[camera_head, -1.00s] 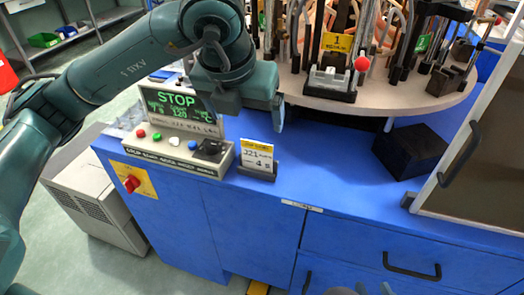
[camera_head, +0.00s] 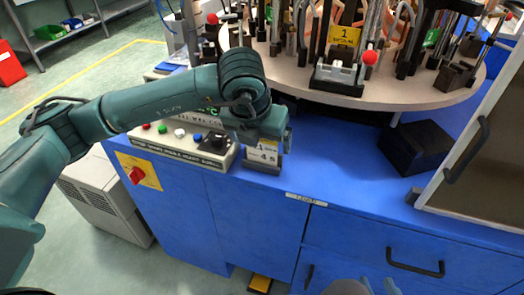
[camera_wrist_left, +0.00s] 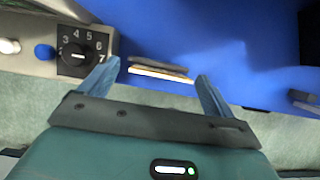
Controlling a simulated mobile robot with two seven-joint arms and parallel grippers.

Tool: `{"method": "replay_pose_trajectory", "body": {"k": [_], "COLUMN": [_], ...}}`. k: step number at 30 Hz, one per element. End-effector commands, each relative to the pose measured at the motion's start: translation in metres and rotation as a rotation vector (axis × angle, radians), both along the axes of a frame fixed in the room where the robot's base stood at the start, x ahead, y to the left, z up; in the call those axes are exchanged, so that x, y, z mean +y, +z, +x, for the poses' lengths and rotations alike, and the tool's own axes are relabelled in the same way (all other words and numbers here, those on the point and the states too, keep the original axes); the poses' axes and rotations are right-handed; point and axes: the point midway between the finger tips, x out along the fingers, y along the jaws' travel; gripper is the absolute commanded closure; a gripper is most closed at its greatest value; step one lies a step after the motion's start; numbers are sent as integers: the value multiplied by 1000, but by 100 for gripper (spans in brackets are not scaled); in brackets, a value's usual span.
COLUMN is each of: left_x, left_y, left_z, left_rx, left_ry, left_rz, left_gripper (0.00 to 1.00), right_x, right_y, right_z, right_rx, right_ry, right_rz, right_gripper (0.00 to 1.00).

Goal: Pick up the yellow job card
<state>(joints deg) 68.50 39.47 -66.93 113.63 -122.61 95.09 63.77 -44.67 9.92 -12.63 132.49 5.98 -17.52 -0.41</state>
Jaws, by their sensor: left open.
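The job card (camera_head: 266,150), white with a yellow top edge, stands in a dark holder (camera_head: 263,166) on the blue bench beside the control box. My left gripper (camera_head: 268,138) is over it in the head view and hides its upper part. In the left wrist view the card (camera_wrist_left: 160,73) shows edge-on as a thin pale strip along the dark holder. The open fingers of my left gripper (camera_wrist_left: 157,74) are on either side of it, apart from it. Grey and blue parts, seemingly my right gripper (camera_head: 366,287), show at the bottom edge; their opening is unclear.
The control box (camera_head: 190,148) with buttons and a dial (camera_wrist_left: 78,56) is close on the left. A round carousel (camera_head: 400,95) with fixtures and a yellow number plate (camera_head: 343,35) stands behind. A black block (camera_head: 415,147) is to the right. The bench front (camera_head: 330,175) is clear.

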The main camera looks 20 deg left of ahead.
Motion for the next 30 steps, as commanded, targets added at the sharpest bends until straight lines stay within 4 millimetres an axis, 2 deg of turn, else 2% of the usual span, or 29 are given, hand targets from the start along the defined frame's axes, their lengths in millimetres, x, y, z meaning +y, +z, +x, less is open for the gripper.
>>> {"method": "replay_pose_trajectory", "body": {"k": [4,21,30], "left_x": [0,0,-1], "left_y": [0,1,7], "left_z": [0,0,0], "left_rx": [0,0,-2], "left_ry": [-1,-1,0], "left_rz": [0,0,-1], "left_gripper": [13,58,59], "right_x": [0,0,1], "right_y": [-1,-2,-1], "right_z": [0,0,0], "right_rx": [3,4,4], "right_ry": [0,1,1], "right_rz": [-1,-1,-1], "right_gripper": [64,64,64]}}
